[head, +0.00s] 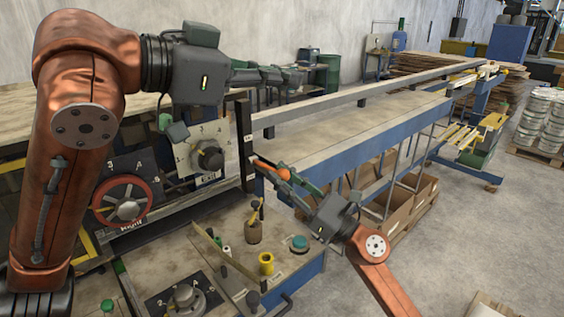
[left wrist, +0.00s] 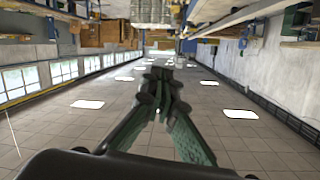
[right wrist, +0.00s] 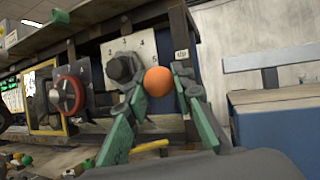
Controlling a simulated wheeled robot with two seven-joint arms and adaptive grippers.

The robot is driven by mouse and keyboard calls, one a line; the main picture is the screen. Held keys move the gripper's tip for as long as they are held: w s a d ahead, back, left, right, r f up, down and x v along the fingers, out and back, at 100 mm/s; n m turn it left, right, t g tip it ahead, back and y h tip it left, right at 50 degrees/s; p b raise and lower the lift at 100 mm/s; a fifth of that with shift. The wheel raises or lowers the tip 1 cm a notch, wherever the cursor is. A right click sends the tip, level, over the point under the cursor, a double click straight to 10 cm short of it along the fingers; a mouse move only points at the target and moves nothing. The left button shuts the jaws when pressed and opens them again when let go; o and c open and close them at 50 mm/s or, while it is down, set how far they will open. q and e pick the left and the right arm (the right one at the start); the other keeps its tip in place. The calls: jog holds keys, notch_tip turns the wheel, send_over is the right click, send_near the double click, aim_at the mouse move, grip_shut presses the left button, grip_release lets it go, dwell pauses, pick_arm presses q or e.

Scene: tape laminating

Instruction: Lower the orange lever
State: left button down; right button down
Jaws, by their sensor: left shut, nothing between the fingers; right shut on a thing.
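The orange lever (head: 266,167) is at the right end of the machine, by a dark upright post. Its round orange knob (right wrist: 158,81) sits between the fingers in the right wrist view. My right gripper (head: 281,171) is shut on it, coming from the lower right. The lever's shaft is mostly hidden behind the knob and fingers. My left gripper (head: 301,77) is shut and empty, held high above the bench, away from the lever. Its closed fingers (left wrist: 163,70) show in the left wrist view with nothing between them.
A panel with a black dial (head: 209,155) and a red handwheel (head: 124,200) are left of the lever. A yellow button (head: 266,263) and a teal button (head: 299,243) stand on the control desk in front. A long blue-sided table (head: 350,128) extends behind.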

pick_arm(q)
jog(key=w+a+f+n+y, duration=0.1)
jog(key=w+a+f+y, duration=0.15)
jog(key=f, duration=0.35)
jog(key=w+a+f+n+y, duration=0.1)
jog(key=w+a+f+y, duration=0.1)
jog(key=w+f, duration=0.3)
pick_arm(e)
jog(key=shift+w+d, duration=0.1)
pick_arm(q)
send_over(281, 175)
jog(key=d, duration=0.1)
notch_tip(281, 175, down, 6)
jog(key=shift+d, duration=0.15)
jog(key=f, duration=0.1)
jog(key=a+f, duration=0.1)
jog(key=f, duration=0.1)
jog(key=shift+a+f, duration=0.1)
jog(key=shift+f, duration=0.35)
